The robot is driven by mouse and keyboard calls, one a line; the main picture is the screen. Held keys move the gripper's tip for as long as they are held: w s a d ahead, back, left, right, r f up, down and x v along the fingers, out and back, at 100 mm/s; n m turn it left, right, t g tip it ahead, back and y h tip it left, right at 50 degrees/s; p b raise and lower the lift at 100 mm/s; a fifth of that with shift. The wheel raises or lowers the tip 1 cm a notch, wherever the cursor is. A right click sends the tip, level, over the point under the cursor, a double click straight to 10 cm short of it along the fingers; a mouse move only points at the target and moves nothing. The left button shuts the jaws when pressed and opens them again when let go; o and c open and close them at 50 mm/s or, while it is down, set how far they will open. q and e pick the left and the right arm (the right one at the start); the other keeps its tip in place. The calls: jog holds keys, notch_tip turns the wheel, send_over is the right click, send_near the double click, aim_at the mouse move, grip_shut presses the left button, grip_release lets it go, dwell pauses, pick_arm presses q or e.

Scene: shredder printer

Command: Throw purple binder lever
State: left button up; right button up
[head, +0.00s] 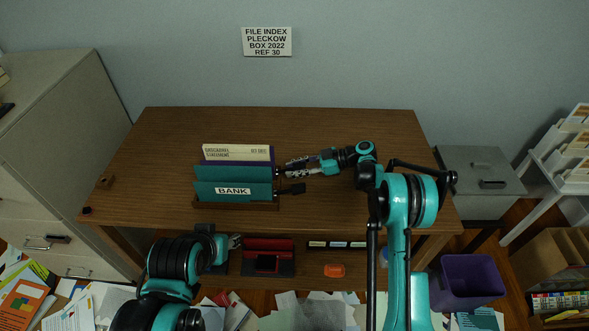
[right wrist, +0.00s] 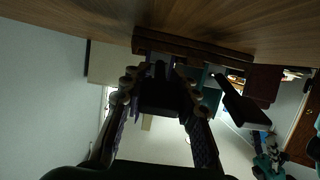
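Upright binders stand in a wooden rack (head: 236,205) on the desk. The front teal one (head: 205,188) is labelled BANK, with a second teal binder (head: 215,172) behind it. The purple binder (head: 263,163) shows as a narrow strip behind the teal ones, before a beige labelled one (head: 237,153). A black lever (head: 294,188) sticks out right from the front binder. My right gripper (head: 298,165) is at the purple binder's right end. In the right wrist view, a dark lever block (right wrist: 160,95) lies between its spread fingers; firm contact cannot be told. My left gripper (head: 235,241) is empty before the desk; its opening is unclear.
The desk top (head: 330,130) is mostly clear. A grey cabinet (head: 50,130) stands left, and a grey box (head: 485,180) right. A purple bin (head: 468,280) stands on the paper-strewn floor. A red item (head: 268,245) and orange item (head: 334,270) lie on the lower shelf.

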jog(key=o, duration=0.4)
jog(key=shift+d, duration=0.1)
jog(key=v, duration=1.1)
jog(key=shift+d+r, duration=0.15)
jog(key=shift+d, duration=0.2)
